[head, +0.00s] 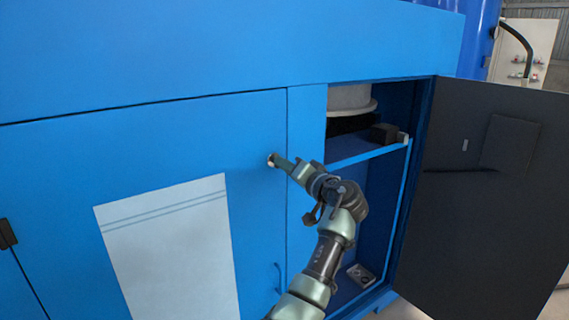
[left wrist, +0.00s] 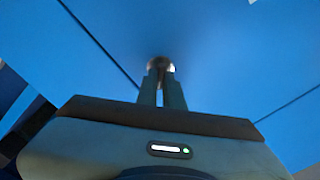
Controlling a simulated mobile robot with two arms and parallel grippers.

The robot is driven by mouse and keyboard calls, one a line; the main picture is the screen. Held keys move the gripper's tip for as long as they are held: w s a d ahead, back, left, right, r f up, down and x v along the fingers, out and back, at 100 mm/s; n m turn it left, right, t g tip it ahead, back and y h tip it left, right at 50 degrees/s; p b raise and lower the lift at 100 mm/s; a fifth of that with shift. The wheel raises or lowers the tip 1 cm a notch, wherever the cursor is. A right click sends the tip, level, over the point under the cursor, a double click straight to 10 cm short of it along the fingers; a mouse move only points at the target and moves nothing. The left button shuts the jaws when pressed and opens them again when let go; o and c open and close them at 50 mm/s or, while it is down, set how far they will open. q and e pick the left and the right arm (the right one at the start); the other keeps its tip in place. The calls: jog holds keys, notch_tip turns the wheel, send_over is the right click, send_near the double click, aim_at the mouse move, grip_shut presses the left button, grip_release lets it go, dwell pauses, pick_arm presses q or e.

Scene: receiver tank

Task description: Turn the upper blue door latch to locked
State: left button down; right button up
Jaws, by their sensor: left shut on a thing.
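The upper latch (head: 271,160) is a small pale metal knob near the upper right edge of the shut blue door (head: 180,140). It also shows in the left wrist view as a round, shiny piece (left wrist: 160,63) at the fingertips. My left gripper (head: 280,163) reaches it from the right and is shut on it. In the left wrist view the two fingers (left wrist: 161,82) point straight at the latch and partly cover it. The latch's exact turn angle cannot be told. My right gripper is in neither view.
A white sheet (head: 170,245) is on the blue door.

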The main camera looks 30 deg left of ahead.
pick_arm(q)
jog(key=shift+f+m+p, duration=0.1)
jog(key=shift+m+p, duration=2.3)
jog(key=shift+m, duration=1.8)
jog(key=c, duration=1.5)
grip_release()
jog(key=shift+c, duration=0.2)
jog(key=shift+d, duration=0.1)
